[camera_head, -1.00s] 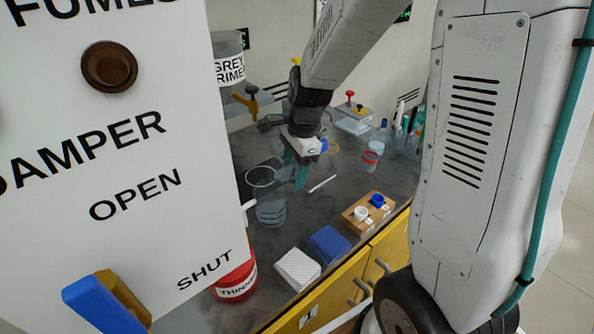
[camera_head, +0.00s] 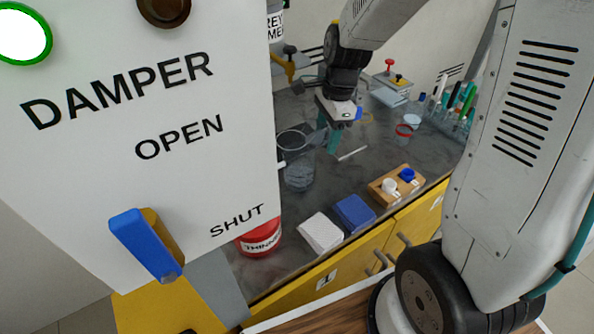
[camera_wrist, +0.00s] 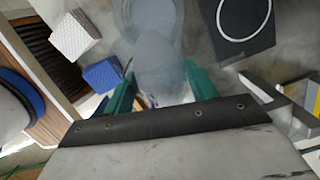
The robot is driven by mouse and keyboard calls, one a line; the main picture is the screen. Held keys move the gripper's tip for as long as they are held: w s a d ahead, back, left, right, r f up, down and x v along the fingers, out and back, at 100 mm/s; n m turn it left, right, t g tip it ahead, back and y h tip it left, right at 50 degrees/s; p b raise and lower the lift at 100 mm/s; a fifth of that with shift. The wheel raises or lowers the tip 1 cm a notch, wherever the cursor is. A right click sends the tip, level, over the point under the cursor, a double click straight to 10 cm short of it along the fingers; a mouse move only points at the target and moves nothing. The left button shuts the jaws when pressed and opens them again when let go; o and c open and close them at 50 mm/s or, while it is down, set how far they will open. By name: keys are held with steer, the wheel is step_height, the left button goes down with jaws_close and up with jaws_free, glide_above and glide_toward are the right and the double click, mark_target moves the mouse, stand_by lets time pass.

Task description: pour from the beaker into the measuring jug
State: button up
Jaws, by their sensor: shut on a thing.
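My gripper (camera_head: 333,137) has teal fingers and is shut on a clear beaker (camera_wrist: 160,80), which shows between the fingers in the wrist view. In the head view the beaker is faint, beside the fingers on their left, and appears tilted toward the jug. The clear measuring jug (camera_head: 299,175) stands on the grey bench just left of my gripper. It also shows in the wrist view (camera_wrist: 150,22), just beyond the beaker's end, and the two overlap there. I cannot tell whether they touch, how much liquid is in either, or whether any is flowing.
A white panel (camera_head: 150,100) with a blue-and-yellow handle fills the left. A white block (camera_head: 321,231), a blue block (camera_head: 355,212) and a wooden holder (camera_head: 397,185) line the bench's front. A red tin (camera_head: 260,238) is partly behind the panel. A dark plate (camera_wrist: 262,38) with a white ring lies beside the jug.

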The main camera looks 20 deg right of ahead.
steer(key=shift+r+h, duration=0.15)
steer(key=shift+h, duration=0.35)
stand_by(0.3)
steer(key=shift+a+r+h, duration=0.1)
steer(key=shift+h, duration=0.2)
steer(key=shift+h, duration=0.3)
steer(key=shift+r, duration=0.1)
steer(key=shift+a+h, duration=0.1)
steer(key=shift+h, duration=0.2)
steer(key=shift+r, duration=0.1)
steer(key=shift+h, duration=0.3)
steer(key=shift+a, duration=0.1)
stand_by(0.4)
